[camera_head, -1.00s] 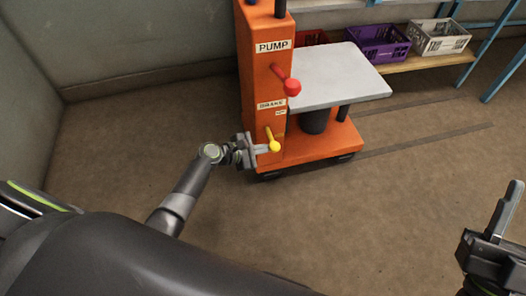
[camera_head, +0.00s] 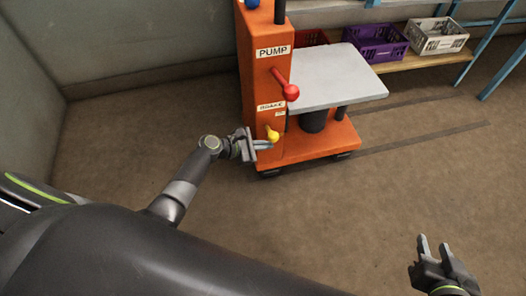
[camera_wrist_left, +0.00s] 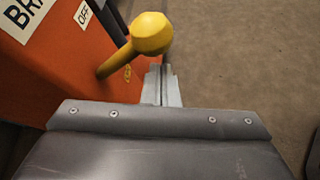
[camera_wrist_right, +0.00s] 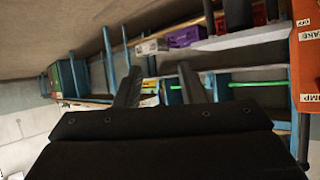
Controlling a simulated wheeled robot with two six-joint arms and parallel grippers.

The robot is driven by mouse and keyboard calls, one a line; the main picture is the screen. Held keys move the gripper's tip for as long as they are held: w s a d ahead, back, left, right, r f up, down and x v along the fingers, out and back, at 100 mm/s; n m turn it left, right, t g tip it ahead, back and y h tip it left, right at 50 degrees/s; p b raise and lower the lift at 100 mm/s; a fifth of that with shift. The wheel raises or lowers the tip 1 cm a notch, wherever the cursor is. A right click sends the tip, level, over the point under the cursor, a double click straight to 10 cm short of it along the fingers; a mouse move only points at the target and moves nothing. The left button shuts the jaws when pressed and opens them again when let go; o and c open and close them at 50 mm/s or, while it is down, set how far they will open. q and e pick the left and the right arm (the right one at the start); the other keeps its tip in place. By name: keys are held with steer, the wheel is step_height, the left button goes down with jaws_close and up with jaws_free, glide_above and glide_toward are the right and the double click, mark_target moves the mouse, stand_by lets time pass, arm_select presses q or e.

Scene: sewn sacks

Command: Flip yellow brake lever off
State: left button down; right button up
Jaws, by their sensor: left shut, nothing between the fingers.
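The yellow brake lever (camera_head: 272,133) sticks out from the orange column of the cart, below the BRAKE label (camera_head: 270,106). In the left wrist view its round yellow knob (camera_wrist_left: 153,33) is close, with its stem running down-left to the orange face. A white OFF label (camera_wrist_left: 83,13) is above the stem. My left gripper (camera_head: 269,144) is shut and empty, with its fingertips just under the knob; the left wrist view shows the tips (camera_wrist_left: 160,70) below it. I cannot tell whether they touch. My right gripper (camera_head: 434,242) is open and empty, away from the cart.
A red pump lever (camera_head: 290,92) sticks out above the brake lever. The grey platform (camera_head: 335,78) is to the right of the column. A shelf with a purple crate (camera_head: 376,43) and a white crate (camera_head: 436,36) stands behind. The floor in front is clear.

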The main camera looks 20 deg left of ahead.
arm_select(q)
steer(key=shift+w+a+r+n+p, duration=0.15)
steer(key=shift+r+p, duration=0.35)
steer(key=shift+p, duration=0.25)
steer(key=shift+w+r+n+p, duration=0.15)
steer(key=shift+r+p, duration=0.3)
steer(key=shift+p, duration=0.25)
arm_select(e)
steer(key=s+a+f+g+y, duration=0.1)
steer(key=s+a+f+g, duration=0.1)
steer(key=s+f+g, duration=0.6)
steer(key=shift+s+a+f+y, duration=0.2)
steer(key=shift+s+f+y, duration=0.15)
steer(key=shift+s, duration=1.05)
steer(key=shift+s+f, duration=0.1)
steer(key=shift+f, duration=0.15)
steer(key=shift+w+r, duration=0.1)
steer(key=shift+w, duration=0.1)
arm_select(q)
steer(key=shift+s+r, duration=0.1)
steer(key=shift+r, duration=0.05)
arm_select(e)
steer(key=shift+r, duration=0.1)
